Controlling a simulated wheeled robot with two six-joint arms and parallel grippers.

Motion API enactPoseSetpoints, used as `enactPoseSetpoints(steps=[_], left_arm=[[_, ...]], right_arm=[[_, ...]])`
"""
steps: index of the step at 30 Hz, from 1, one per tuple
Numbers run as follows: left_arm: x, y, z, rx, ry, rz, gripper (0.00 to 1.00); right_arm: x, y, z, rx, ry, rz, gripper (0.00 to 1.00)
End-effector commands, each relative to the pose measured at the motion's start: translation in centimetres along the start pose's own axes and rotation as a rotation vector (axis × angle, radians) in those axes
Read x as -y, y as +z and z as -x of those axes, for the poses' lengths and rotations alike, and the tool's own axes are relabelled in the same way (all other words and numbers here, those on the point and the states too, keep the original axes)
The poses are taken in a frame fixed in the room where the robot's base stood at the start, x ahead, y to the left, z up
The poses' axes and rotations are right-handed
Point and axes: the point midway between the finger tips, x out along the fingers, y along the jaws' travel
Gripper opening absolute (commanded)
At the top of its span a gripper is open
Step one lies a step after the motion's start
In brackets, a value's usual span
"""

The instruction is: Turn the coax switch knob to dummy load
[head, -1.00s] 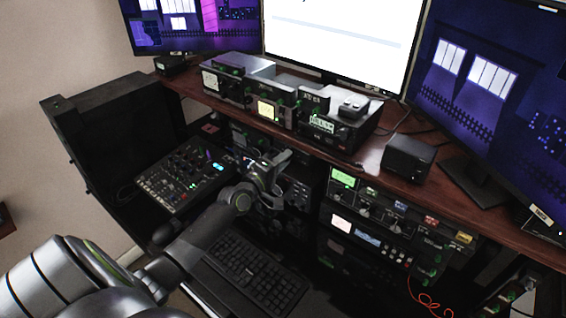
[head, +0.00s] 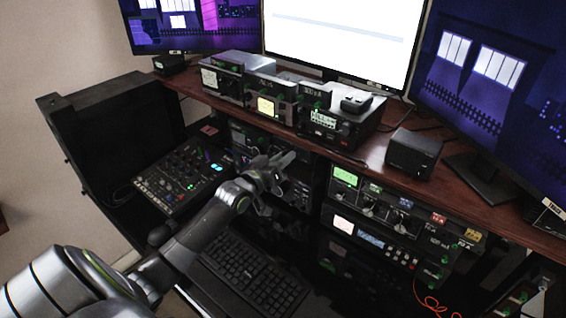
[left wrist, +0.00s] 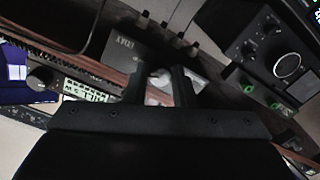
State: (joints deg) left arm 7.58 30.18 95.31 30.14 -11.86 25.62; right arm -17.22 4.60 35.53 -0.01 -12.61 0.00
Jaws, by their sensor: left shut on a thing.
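My left gripper (head: 280,168) reaches in from the left to the front of the gear under the wooden shelf. It also shows in the left wrist view (left wrist: 160,88), with its two dark fingers close around a small pale knob (left wrist: 160,79) on a grey panel (left wrist: 122,45). I take this to be the coax switch knob; its pointer direction and the position labels cannot be read. In the head view my gripper hides the knob. My right gripper is not in view.
Radios (head: 268,106) stand on the wooden shelf (head: 375,152) above my gripper. A rack unit with several knobs (head: 400,222) is to the right. A mixer (head: 180,175) and a keyboard (head: 255,272) lie below. Another large dial (left wrist: 287,65) is right of the fingers.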

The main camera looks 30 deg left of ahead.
Motion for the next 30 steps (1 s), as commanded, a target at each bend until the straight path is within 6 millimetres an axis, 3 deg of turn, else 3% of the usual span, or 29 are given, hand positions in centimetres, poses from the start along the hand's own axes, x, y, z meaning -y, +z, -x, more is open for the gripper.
enactPoseSetpoints(steps=[12,30], left_arm=[[0.2,0.3,0.1,0.005,-0.003,-0.23,0.01],[0.2,0.2,0.1,0.006,-0.004,-0.278,0.01]], right_arm=[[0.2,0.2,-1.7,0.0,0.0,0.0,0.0],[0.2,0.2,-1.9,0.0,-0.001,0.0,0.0]])
